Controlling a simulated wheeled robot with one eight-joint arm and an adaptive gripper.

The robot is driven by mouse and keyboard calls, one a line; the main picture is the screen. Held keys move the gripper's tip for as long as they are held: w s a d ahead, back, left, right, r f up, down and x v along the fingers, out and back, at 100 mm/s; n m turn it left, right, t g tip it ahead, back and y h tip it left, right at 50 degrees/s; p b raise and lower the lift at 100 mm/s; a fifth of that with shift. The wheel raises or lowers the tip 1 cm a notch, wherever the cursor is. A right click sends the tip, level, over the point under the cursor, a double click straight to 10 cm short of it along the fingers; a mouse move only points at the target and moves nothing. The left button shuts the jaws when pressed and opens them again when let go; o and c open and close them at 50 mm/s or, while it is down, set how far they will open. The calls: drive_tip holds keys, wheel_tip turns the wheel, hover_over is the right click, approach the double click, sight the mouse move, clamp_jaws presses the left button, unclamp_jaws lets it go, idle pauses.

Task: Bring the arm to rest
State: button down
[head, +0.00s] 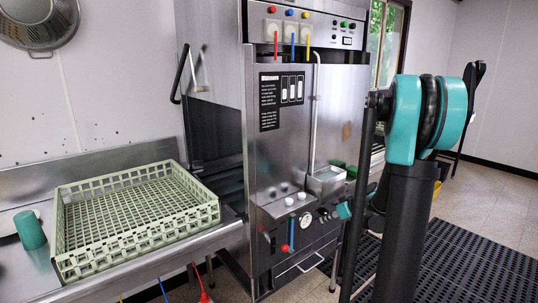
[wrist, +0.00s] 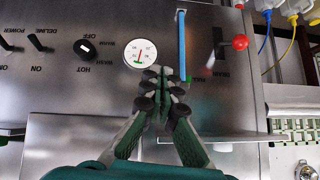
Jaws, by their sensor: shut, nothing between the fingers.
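My gripper (wrist: 163,76) is shut and empty in the wrist view, its fingertips together in front of the steel machine's lower panel, just below the round dial gauge (wrist: 140,52). I cannot tell whether the tips touch the panel. In the head view my arm stands at the right, with its teal joint high up and its forearm hanging down. The teal wrist end shows low beside the machine's front (head: 280,165), near the gauge; the fingers are small there and partly hidden by the arm.
A pale green dish rack (head: 75,258) sits on the steel counter (head: 120,159) at left, beside a teal cup (head: 30,230). A blue-sleeved lever (wrist: 182,45) and red knob (wrist: 239,42) are close to my fingers. Black floor matting (head: 470,255) lies at right.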

drive_tip(key=s+a+f+m+g+h, duration=0.1)
drive_tip(key=s+f+m+h, duration=0.1)
drive_tip(key=s, duration=1.2)
drive_tip(key=s+a+f+m+g+h, duration=0.1)
drive_tip(key=s+m+h, duration=0.3)
drive_tip(key=s, duration=0.9)
drive_tip(key=shift+s+a+f+g, duration=0.3)
drive_tip(key=shift+s+a+f, duration=0.1)
drive_tip(key=shift+a, duration=0.2)
